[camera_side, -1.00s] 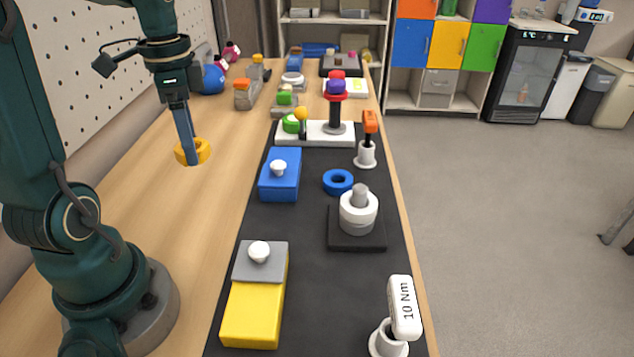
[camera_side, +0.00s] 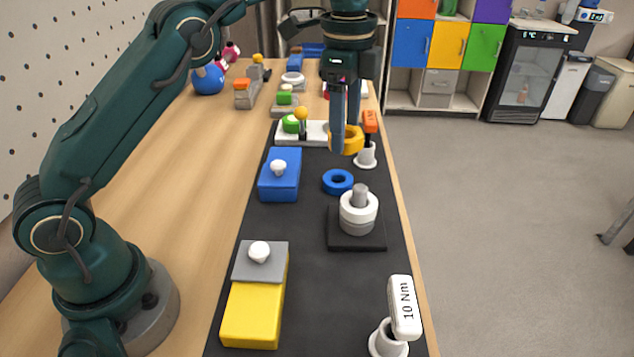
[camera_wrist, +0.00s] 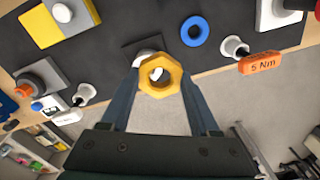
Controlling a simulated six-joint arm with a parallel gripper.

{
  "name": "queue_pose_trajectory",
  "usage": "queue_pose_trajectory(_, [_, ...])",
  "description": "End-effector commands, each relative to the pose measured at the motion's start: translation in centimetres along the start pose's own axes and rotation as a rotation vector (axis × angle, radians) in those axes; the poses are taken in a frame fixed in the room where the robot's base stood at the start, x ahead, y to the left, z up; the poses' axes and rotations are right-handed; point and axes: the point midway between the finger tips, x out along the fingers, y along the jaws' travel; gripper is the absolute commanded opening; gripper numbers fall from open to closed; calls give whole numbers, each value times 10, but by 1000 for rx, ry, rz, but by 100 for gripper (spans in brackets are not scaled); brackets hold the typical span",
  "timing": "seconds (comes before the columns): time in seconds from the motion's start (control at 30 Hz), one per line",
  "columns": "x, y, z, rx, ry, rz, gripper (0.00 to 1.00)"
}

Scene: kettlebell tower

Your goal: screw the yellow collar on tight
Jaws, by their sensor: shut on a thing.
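The yellow collar (camera_side: 353,140) is an open ring held in my gripper (camera_side: 345,142), above the far part of the black mat. In the wrist view the collar (camera_wrist: 147,84) has a hexagonal outline and sits between the fingertips (camera_wrist: 161,80). A grey post (camera_side: 360,193) rises from a white ring (camera_side: 358,212) on a black square base (camera_side: 345,242), nearer the side camera than my gripper. In the wrist view, part of a white piece (camera_wrist: 147,56) shows behind the collar, and the post is mostly hidden.
A blue ring (camera_side: 337,190) lies on the mat by the post. An orange-handled tool (camera_side: 370,122) and a white "10 Nm" tool (camera_side: 404,308) stand in holders along the right edge. Blue (camera_side: 280,185) and yellow (camera_side: 255,312) blocks stand left. The red-purple tower is mostly hidden by my gripper.

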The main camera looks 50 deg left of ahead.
Motion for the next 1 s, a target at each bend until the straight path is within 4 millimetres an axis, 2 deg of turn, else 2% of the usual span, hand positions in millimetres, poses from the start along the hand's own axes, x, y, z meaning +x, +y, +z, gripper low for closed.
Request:
queue_pose_trajectory(0.03, [6, 5, -14, 40, -1, 3, 1])
queue_pose_trajectory(0.1, [13, 10, -26, 75, -3, 11, 1])
queue_pose_trajectory(0.23, [21, 19, -36, 109, -13, 30, 1])
queue_pose_trajectory(0.63, [21, 21, -38, 115, -12, 30, 1])
queue_pose_trajectory(1.0, [39, 22, -37, 114, -12, 30, 1])
